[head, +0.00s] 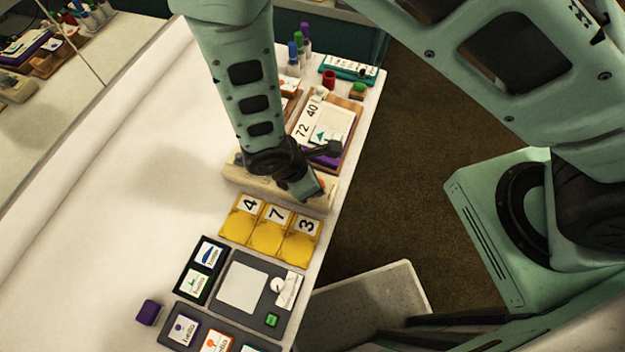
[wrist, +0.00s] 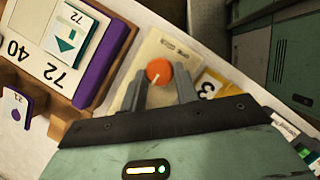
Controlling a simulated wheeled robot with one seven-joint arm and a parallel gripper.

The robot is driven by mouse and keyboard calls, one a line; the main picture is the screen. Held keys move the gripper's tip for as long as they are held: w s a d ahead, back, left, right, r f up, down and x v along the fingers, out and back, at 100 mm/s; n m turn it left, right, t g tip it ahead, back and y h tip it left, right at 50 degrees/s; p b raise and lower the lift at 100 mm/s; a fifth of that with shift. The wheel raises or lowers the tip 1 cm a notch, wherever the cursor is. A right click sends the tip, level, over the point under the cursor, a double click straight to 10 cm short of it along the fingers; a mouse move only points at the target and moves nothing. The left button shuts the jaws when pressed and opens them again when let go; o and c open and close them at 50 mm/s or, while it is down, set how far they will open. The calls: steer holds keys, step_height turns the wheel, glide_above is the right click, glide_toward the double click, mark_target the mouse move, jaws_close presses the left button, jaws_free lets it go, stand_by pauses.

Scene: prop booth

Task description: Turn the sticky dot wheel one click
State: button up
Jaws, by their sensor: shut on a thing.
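The sticky dot wheel (wrist: 158,70) is a small round orange knob with a pale line on it, on a cream base (wrist: 165,45). In the wrist view the wheel sits between the two grey fingers of my gripper (wrist: 161,76), which is shut on it. In the head view my gripper (head: 307,190) points down at the right end of the cream base (head: 240,175). Only a sliver of orange shows there beside the fingers; the rest of the wheel is hidden.
Yellow number tiles (head: 268,232) lie just in front of the base. Behind it is a wooden tray (head: 352,132) with number cards and a purple block. A dark grey panel (head: 262,318) with a green button lies nearer. The white table's left side is clear.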

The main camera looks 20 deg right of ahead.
stand_by(0.5)
steer(key=o, duration=1)
steer(key=b+v, duration=0.2)
steer(key=v, duration=1.5)
steer(key=shift+s+r, duration=0.1)
steer(key=shift+r, duration=0.15)
steer(key=s+d+r+m+y, duration=0.1)
steer(key=s+d+r+m, duration=0.1)
steer(key=d+r+m, duration=0.1)
steer(key=s+d+r+m+y, duration=0.2)
steer(key=d+r+m, duration=0.1)
steer(key=d+m, duration=0.1)
steer(key=s+d+r+m+y, duration=0.2)
steer(key=d+r+m, duration=0.1)
steer(key=r+m, duration=0.1)
steer(key=shift+s+d+r, duration=0.15)
steer(key=shift+s+d, duration=0.1)
steer(key=shift+d, duration=0.1)
